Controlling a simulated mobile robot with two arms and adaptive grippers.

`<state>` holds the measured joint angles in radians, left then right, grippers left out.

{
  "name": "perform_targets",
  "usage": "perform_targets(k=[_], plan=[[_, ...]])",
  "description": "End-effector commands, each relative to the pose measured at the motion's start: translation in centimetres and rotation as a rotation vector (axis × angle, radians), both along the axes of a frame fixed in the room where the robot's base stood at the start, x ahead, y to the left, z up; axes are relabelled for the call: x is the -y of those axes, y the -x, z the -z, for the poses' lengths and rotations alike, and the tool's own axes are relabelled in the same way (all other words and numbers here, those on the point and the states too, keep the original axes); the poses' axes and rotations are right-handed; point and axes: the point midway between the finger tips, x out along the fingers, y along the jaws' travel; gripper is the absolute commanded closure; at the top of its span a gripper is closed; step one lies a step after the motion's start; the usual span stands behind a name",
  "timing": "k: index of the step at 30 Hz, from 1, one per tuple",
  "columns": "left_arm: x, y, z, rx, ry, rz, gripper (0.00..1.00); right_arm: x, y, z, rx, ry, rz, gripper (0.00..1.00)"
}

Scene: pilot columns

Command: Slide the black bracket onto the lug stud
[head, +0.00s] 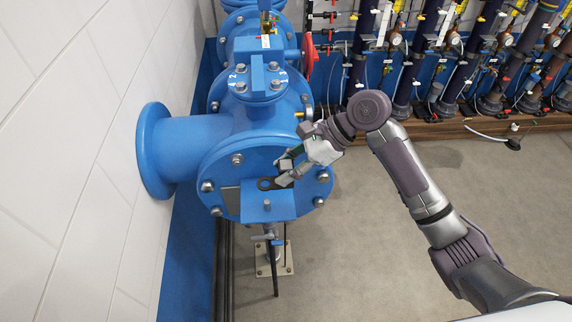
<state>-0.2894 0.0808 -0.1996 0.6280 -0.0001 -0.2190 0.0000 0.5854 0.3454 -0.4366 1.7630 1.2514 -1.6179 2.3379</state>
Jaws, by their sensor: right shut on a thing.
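The black bracket (266,184) is a small dark plate with a hole at its left end. My right gripper (284,174) is shut on its right end. The bracket is held in front of the large blue round flange (225,165). A short grey stud (267,204), which looks like the lug stud, stands on a blue block (284,207) at the flange's lower front. In the picture the bracket's hole end is just above the stud, and the stud's top looks clear of the hole. The gap in depth is hard to tell. My left gripper is not in view.
A blue valve body with a bolted top cover (258,82) rises behind the flange. A white tiled wall (70,120) is close on the left. A small valve handle (264,238) hangs below the block. Dark pilot columns (415,70) line the back. The grey floor (370,240) at right is clear.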

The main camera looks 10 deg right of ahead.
Motion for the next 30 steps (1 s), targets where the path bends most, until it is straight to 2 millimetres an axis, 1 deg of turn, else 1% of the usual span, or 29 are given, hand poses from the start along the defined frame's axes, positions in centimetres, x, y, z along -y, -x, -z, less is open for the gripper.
perform_targets(k=[9, 16, 21, 30], plan=[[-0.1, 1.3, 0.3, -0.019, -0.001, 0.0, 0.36, 0.0, 0.0, 2.9, -0.002, 0.001, 0.001, 1.0], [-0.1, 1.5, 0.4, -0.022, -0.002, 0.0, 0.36, 0.0, 0.0, 4.7, -0.001, 0.0, 0.0, 1.0], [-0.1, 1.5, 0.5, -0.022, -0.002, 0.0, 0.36, 0.0, 0.0, 5.3, -0.001, 0.0, 0.001, 1.0], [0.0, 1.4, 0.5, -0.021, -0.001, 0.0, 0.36, 0.0, 0.0, 5.4, 0.001, 0.0, 0.001, 1.0]])
